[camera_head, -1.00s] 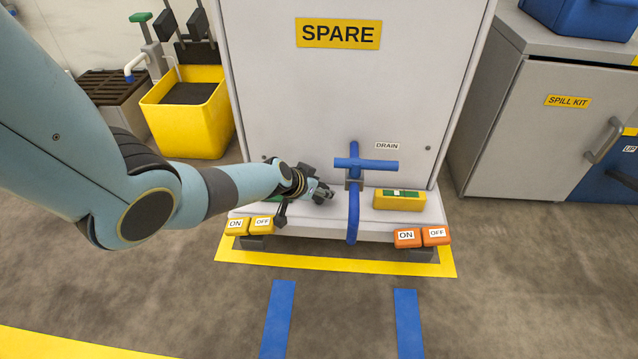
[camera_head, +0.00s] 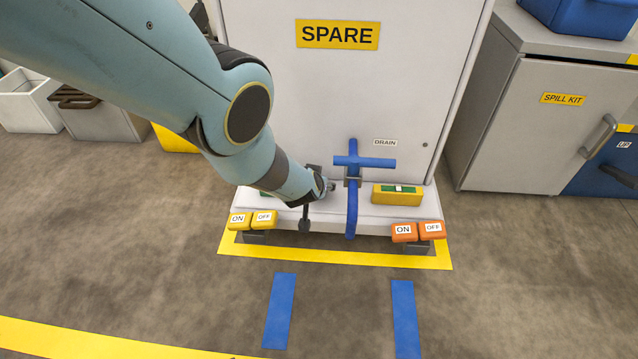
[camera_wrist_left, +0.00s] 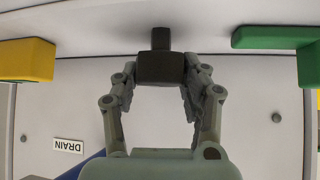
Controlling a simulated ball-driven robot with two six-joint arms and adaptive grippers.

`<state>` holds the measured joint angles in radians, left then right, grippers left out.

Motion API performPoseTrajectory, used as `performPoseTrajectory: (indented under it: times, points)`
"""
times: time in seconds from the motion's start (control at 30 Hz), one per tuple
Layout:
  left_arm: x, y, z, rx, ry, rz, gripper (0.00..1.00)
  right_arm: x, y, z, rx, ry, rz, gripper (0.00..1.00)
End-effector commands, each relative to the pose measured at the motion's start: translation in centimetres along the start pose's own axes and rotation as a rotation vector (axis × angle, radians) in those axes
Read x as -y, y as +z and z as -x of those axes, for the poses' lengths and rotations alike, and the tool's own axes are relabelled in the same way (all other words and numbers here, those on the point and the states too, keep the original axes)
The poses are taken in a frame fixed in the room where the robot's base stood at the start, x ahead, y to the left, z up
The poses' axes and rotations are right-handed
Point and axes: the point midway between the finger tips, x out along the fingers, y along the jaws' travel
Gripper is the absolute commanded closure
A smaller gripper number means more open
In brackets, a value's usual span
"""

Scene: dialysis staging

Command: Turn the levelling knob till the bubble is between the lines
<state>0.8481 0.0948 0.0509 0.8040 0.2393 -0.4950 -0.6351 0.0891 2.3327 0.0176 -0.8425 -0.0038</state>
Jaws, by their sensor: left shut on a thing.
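In the left wrist view, my left gripper (camera_wrist_left: 164,74) has its two fingers closed on the sides of a black knob (camera_wrist_left: 160,66) with a short stem. In the head view my left gripper (camera_head: 325,186) is low at the SPARE cabinet, left of the blue pipe, and my own arm hides most of it and the knob. A yellow level (camera_head: 398,196) with a green window and a pale bubble area sits right of the pipe; the bubble looks near the middle, but is too small to judge exactly against the lines. My right gripper is out of view.
A blue pipe with a T-handle (camera_head: 372,162) stands close right of my gripper. A green block (camera_wrist_left: 272,38) shows in the wrist view. The floor in front is open.

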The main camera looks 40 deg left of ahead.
Motion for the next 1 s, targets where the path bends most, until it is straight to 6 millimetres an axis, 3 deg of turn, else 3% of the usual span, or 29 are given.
performPoseTrajectory:
  times: [0.2,0.23,0.3,1.0]
  points:
    - [-0.01,0.08,0.02,0.002,0.001,-0.001,0.88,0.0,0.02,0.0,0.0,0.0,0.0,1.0]
    - [-0.01,0.08,0.02,0.002,0.001,-0.002,0.53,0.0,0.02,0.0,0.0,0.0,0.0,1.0]
    - [-0.01,0.09,0.03,0.002,0.001,-0.002,0.46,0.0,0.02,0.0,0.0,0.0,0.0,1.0]
    - [0.06,0.17,-0.16,0.001,0.054,-0.051,0.46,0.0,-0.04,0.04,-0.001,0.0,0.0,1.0]
